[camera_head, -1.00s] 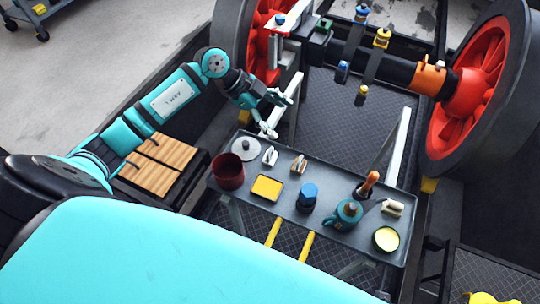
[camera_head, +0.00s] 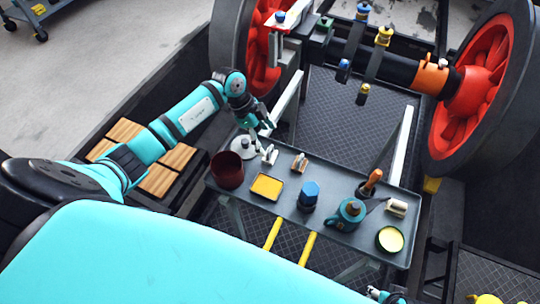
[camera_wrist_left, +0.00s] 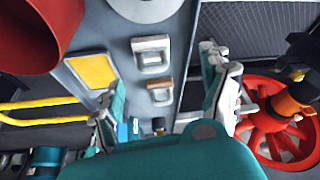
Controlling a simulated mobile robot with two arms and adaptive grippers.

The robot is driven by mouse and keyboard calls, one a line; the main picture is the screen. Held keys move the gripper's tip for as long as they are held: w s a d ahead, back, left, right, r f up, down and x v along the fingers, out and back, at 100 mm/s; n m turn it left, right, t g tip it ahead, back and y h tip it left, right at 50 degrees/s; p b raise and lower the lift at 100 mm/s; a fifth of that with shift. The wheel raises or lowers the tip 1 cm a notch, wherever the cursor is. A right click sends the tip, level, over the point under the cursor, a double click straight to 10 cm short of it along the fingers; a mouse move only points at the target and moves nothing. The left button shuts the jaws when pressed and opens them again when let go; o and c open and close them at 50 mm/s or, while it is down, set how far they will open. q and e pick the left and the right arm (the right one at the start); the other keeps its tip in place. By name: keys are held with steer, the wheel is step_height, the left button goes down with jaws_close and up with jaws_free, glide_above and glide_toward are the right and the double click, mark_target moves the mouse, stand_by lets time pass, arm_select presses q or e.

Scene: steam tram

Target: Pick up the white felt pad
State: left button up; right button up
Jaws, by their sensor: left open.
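A small white block-like piece (camera_head: 269,155), which looks like the white felt pad, lies on the grey tray table (camera_head: 328,225) near its far left end. It also shows in the left wrist view (camera_wrist_left: 152,53). A similar piece with a brown part (camera_head: 299,162) lies to its right, also in the left wrist view (camera_wrist_left: 160,92). My left gripper (camera_head: 262,135) is open and empty, above the table's far edge close to the white piece. Its spread fingers (camera_wrist_left: 166,80) show in the wrist view. A small part of my right gripper (camera_head: 385,296) shows at the bottom edge.
A pale disc (camera_head: 242,148), dark red pot (camera_head: 227,171) and yellow pad tray (camera_head: 267,187) stand near the white piece. A blue-topped jar (camera_head: 308,195), teal can (camera_head: 347,214), pale block (camera_head: 396,207) and yellow tin (camera_head: 389,239) stand further right. Red wheels (camera_head: 480,90) rise behind.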

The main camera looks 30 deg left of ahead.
mark_target(269, 150)
arm_select(q)
steer(key=x, duration=0.1)
steer(key=b+x, duration=0.1)
steer(key=x, duration=0.1)
steer(key=s+x, duration=0.1)
steer(key=x, duration=0.1)
steer(key=shift+w+f, duration=0.1)
steer(key=shift+f, duration=0.15)
arm_select(e)
steer(key=v, duration=0.2)
steer(key=w+v, duration=0.1)
steer(key=v, duration=0.2)
steer(key=shift+r, duration=0.5)
arm_select(q)
steer(key=shift+c, duration=0.3)
